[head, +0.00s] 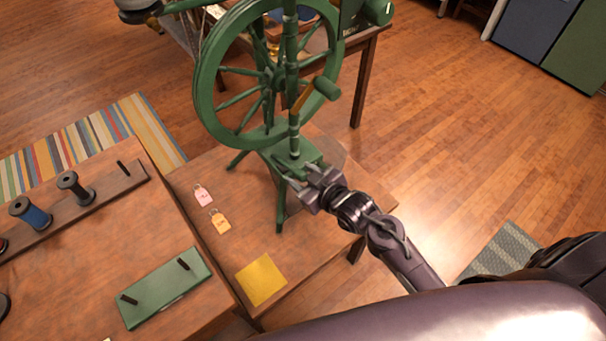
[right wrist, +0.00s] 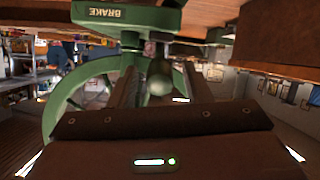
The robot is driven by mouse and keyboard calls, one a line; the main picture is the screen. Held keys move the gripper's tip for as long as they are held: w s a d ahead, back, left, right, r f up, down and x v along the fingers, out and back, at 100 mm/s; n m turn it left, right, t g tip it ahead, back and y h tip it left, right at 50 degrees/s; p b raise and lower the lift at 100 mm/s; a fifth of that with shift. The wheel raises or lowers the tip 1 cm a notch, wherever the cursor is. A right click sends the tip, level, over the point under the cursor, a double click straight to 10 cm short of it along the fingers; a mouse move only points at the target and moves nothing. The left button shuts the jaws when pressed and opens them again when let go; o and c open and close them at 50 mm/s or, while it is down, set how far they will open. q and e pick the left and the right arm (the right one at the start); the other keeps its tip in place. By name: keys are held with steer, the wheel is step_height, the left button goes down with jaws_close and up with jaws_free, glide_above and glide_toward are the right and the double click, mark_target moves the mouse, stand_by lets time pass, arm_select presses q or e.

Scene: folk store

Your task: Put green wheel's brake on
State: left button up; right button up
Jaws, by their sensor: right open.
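The green spinning wheel (head: 207,88) stands on the small wooden table, with its spoked wheel upright. In the head view my right gripper (head: 314,180) is at the right side of its green base (head: 290,150), with its jaws open. The right wrist view shows a green block (right wrist: 150,16) marked BRAKE above the two spread fingers. A rounded green part (right wrist: 158,78) shows between the fingers (right wrist: 163,75) there; I cannot tell whether they touch it. The brake's own setting cannot be made out. My left gripper is not in view.
A yellow square (head: 261,279), a pink tag (head: 203,195) and an orange tag (head: 220,221) lie on the small table's left side. The table at left bears a green pegged board (head: 165,290) and a rack with spools (head: 72,187).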

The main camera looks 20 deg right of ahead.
steer(key=shift+c, duration=0.2)
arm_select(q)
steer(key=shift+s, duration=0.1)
arm_select(e)
jaws_close()
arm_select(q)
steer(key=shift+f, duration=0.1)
